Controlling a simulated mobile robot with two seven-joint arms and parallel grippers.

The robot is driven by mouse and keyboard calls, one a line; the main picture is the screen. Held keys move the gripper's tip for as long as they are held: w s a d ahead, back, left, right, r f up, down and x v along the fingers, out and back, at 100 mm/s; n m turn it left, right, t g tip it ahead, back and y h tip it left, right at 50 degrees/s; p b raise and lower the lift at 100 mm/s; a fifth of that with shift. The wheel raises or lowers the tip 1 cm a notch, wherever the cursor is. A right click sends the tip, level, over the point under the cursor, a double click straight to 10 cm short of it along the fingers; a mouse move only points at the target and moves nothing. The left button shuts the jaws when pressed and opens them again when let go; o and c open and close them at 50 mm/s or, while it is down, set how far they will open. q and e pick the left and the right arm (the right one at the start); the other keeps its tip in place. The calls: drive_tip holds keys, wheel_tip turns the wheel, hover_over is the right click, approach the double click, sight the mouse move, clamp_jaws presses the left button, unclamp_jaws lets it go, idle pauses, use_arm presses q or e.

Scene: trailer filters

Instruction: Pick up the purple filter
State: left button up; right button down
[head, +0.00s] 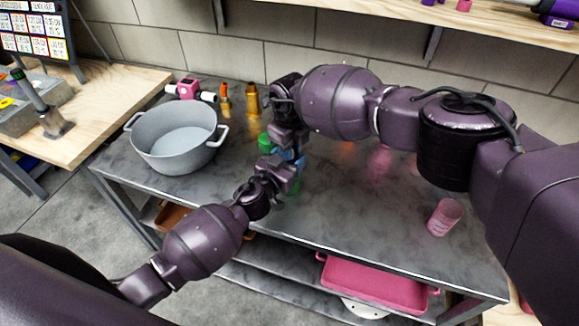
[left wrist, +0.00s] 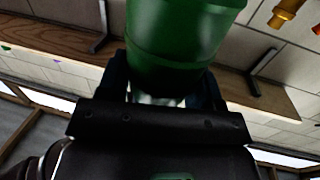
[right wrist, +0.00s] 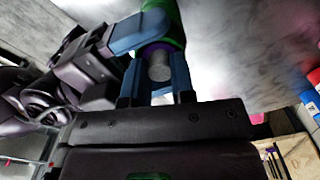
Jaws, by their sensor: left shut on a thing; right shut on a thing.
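My left gripper (head: 296,168) and right gripper (head: 286,148) meet above the middle of the metal table. The left is shut on a green cylinder (left wrist: 185,45), which fills the top of the left wrist view and shows in the right wrist view (right wrist: 178,22). The right is shut on a pale grey cylindrical part (right wrist: 159,66) between its blue fingers. A purple ring (right wrist: 156,47) sits where this part meets the green cylinder; it seems to be the purple filter. How far it is inside is hidden. In the head view the arms cover most of both.
A grey pot (head: 172,150) stands on the table's left, with a pink device (head: 189,88) and orange bottles (head: 251,98) behind. A pink cup (head: 444,218) is at the right. A pink tray (head: 372,284) lies on the lower shelf. The table's front middle is clear.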

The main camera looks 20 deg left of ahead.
wheel_tip(320, 180, up, 18)
idle(0.6)
use_arm(q)
drive_tip(key=o, duration=1.1)
drive_tip(key=v, duration=1.2)
